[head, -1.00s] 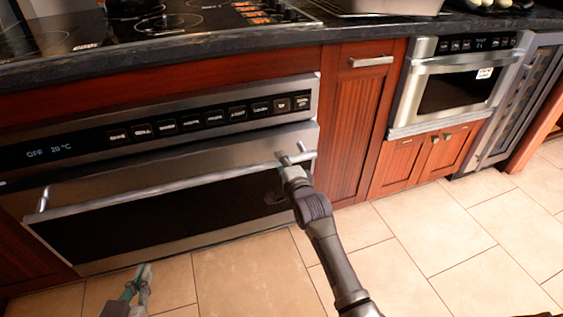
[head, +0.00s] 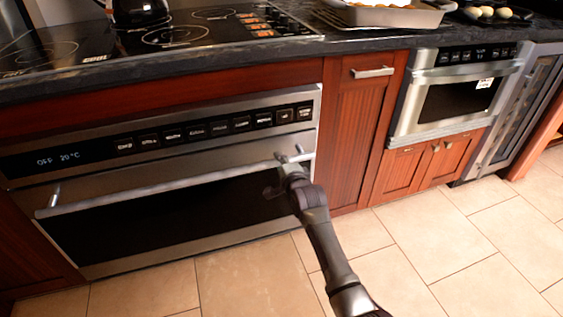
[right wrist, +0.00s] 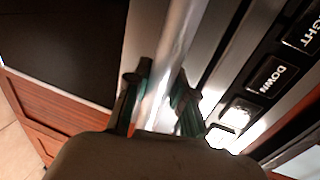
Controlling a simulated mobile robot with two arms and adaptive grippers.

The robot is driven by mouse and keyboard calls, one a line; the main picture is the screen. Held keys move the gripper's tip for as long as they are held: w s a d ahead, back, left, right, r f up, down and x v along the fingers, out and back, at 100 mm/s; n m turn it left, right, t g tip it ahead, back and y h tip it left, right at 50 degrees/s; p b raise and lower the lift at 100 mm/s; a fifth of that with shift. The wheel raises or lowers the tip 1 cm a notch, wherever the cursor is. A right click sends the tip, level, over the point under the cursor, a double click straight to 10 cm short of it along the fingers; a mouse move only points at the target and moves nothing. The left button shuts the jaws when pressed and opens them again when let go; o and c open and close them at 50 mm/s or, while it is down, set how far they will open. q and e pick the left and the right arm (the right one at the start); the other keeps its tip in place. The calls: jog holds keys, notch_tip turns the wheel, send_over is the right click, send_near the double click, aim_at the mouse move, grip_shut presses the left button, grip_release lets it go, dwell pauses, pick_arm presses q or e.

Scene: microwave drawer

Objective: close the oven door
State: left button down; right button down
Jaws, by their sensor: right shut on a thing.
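The oven door (head: 150,240) is the wide steel front with a dark glass window, below the control panel (head: 160,138) at the left of the head view. It stands upright and looks about flush with the panel; I cannot tell whether a small gap is left. Its long bar handle (head: 150,193) runs along the door's top. My right gripper (head: 284,172) is at the right end of the handle. In the right wrist view, the fingers (right wrist: 160,92) sit on both sides of the handle bar (right wrist: 177,50), shut on it. My left gripper is not in view.
A dark cooktop counter (head: 200,50) lies above the oven. A red-brown cabinet (head: 350,145) stands right of it, then a smaller steel microwave drawer (head: 455,100). The tiled floor (head: 440,240) in front is clear.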

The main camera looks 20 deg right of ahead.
jog(key=shift+w+d+r, duration=0.1)
jog(key=shift+w+r, duration=0.05)
jog(key=shift+r, duration=0.2)
jog(key=c, duration=1.3)
grip_release()
jog(key=shift+w, duration=0.1)
jog(key=o, duration=0.3)
jog(key=shift+w+f, duration=0.15)
jog(key=shift+f, duration=0.05)
jog(key=v, duration=1.2)
